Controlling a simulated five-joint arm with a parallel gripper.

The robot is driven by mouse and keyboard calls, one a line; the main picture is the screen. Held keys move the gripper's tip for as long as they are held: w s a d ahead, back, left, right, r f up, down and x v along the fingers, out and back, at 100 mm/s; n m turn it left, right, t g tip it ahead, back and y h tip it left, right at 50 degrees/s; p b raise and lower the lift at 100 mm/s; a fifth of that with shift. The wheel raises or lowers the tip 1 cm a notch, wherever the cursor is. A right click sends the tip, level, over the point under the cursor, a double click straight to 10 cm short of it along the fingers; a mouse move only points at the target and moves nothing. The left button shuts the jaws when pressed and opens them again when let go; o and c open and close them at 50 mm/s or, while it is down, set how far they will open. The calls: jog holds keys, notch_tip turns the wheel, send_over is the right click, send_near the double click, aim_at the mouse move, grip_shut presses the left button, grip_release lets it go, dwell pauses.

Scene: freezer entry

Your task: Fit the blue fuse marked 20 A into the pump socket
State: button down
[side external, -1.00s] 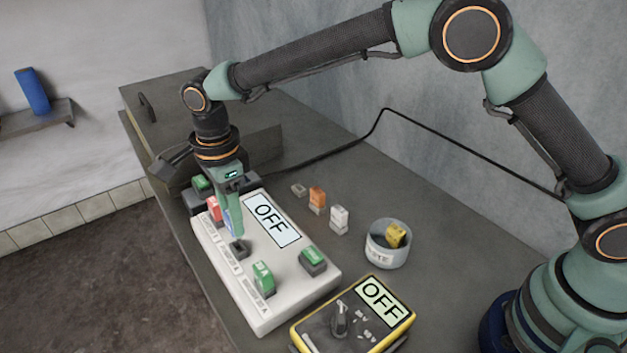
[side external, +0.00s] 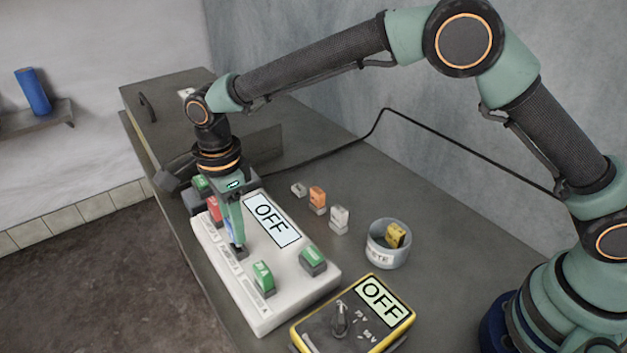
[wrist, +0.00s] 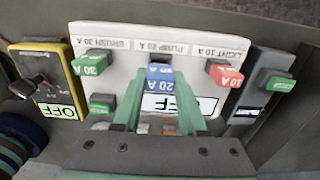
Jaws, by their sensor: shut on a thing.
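My gripper (side external: 235,242) is shut on the blue fuse (wrist: 160,77), which is marked 20 A in the wrist view. It points down over the white fuse panel (side external: 285,290). The dark pump socket (side external: 239,252) is directly under the fingertips and mostly hidden by them. The fuse is at the socket, in line with the PUMP 20 A label (wrist: 160,47); I cannot tell how deep it sits. The panel display (side external: 272,220) reads OFF. A red 10 A fuse (wrist: 223,74) and a green 30 A fuse (wrist: 91,63) stand in the sockets either side.
A yellow meter (side external: 352,318) reading OFF lies in front. A grey cup (side external: 388,253) holds a yellow fuse.

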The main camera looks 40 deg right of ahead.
jog(key=shift+f, duration=1.3)
dwell(0.6)
jog(key=shift+c, duration=1.9)
grip_release()
notch_tip(320, 180, up, 11)
jog(key=shift+r, duration=0.6)
